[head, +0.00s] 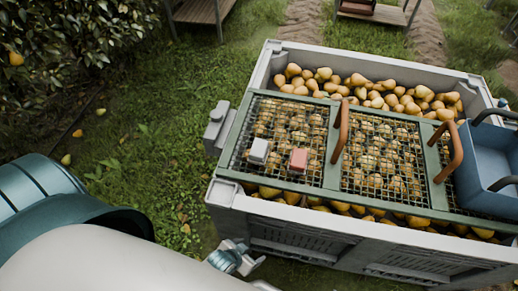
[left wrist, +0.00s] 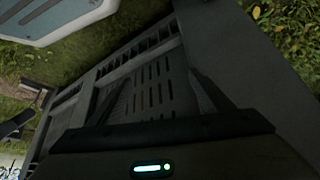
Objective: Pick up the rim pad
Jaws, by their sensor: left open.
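A grey block-like piece (head: 217,122) sits at the left rim of the big pale bin (head: 225,195); it looks like the rim pad, but I cannot be sure. My left gripper (head: 250,264) is low outside the bin's front left corner, below the rim and apart from the grey piece. It is open and empty. In the left wrist view its dark fingers (left wrist: 160,95) stand apart before the bin's slotted side (left wrist: 150,75). My right gripper does not show.
Green-framed mesh panels with brown handles (head: 341,130) cover many pears. A blue tub (head: 487,165) stands on the bin's right. Grass (head: 150,130) lies open to the left, with a bush (head: 70,40) and fallen pears.

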